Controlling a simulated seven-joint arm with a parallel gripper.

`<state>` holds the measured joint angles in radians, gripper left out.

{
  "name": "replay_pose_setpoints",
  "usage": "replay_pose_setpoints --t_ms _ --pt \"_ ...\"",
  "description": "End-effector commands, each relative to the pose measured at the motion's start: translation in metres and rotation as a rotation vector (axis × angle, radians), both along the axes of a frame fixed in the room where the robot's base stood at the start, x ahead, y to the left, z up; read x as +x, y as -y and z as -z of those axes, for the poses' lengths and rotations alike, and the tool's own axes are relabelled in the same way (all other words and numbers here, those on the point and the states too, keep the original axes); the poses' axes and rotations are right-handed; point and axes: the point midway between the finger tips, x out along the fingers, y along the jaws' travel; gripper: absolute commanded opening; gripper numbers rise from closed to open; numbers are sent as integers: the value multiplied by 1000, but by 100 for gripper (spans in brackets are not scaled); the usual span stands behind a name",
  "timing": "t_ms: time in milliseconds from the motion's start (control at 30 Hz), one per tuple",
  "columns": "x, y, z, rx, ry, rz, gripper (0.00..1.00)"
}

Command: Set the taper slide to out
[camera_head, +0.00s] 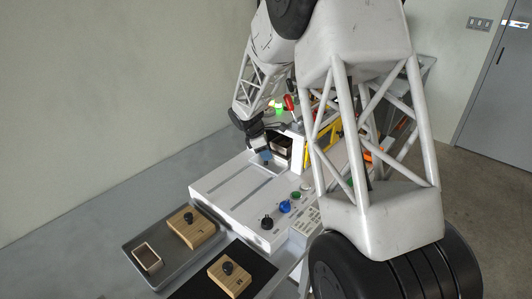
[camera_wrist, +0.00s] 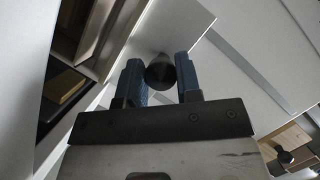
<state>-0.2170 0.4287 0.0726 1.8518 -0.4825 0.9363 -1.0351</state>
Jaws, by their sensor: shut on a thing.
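My gripper (camera_wrist: 160,75) has its two blue fingers closed on either side of a black round knob (camera_wrist: 160,72) that stands on the white top of the machine. No label is readable, so I cannot tell for certain that this is the taper slide's knob. In the head view my gripper (camera_head: 264,156) is at the far end of the white machine top (camera_head: 225,200), and it hides the knob there. Two grey slots run along this top. One slot (camera_wrist: 245,70) shows to the right of the knob in the wrist view.
A box-like opening (camera_head: 280,146) with brown sides is close beside my gripper. Black, blue (camera_head: 284,206) and green knobs stand on the machine's near end.

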Motion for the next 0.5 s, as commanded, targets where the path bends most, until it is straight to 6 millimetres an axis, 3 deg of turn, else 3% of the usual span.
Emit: replay_pose_setpoints --t_ms 267,500 --pt "-11 -11 0 0 -1 -3 0" --pt "-38 -39 -1 0 -1 -4 0"
